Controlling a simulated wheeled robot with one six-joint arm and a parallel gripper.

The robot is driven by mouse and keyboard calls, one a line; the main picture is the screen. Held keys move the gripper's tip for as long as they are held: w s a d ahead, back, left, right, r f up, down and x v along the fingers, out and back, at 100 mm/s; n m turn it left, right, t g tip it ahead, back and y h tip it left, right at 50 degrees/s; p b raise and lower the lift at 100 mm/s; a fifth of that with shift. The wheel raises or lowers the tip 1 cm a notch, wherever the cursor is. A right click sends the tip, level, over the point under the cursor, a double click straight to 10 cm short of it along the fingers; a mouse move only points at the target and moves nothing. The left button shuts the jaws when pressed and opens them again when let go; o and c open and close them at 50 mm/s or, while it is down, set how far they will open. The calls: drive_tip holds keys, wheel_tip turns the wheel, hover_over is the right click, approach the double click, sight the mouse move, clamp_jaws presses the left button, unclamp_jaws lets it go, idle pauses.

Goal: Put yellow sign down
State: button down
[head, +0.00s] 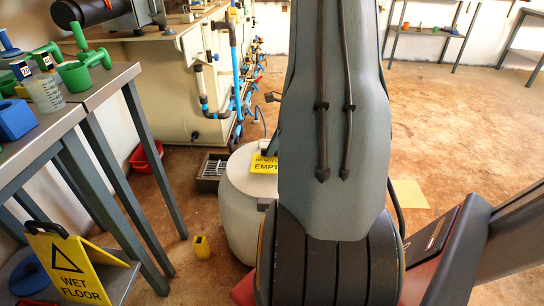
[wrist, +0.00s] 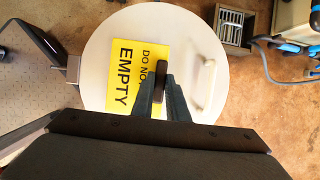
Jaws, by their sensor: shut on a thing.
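The yellow sign (wrist: 124,75) reads "DO NO…" and "EMPTY" in black; my gripper hides part of its text. The sign is over the round white lid (wrist: 105,38) of a drum. I cannot tell whether it touches the lid or hangs just above it. In the head view the sign (head: 264,166) shows flat over the top of the white drum (head: 240,213), left of my arm. My arm hides the gripper there and the drum's right side.
The lid has a white handle (wrist: 207,85) right of the gripper. A yellow wet floor sign (head: 68,268) stands at lower left by a grey table (head: 105,82). Open floor lies at right.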

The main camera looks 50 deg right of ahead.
drive_tip(key=shift+f+b, duration=0.35)
drive_tip(key=shift+f, duration=1.15)
drive_tip(key=shift+f, duration=0.15)
drive_tip(key=c, duration=1.7)
unclamp_jaws()
drive_tip(key=shift+c, duration=0.2)
drive_tip(key=p+v, duration=0.3)
drive_tip(key=v, duration=0.9)
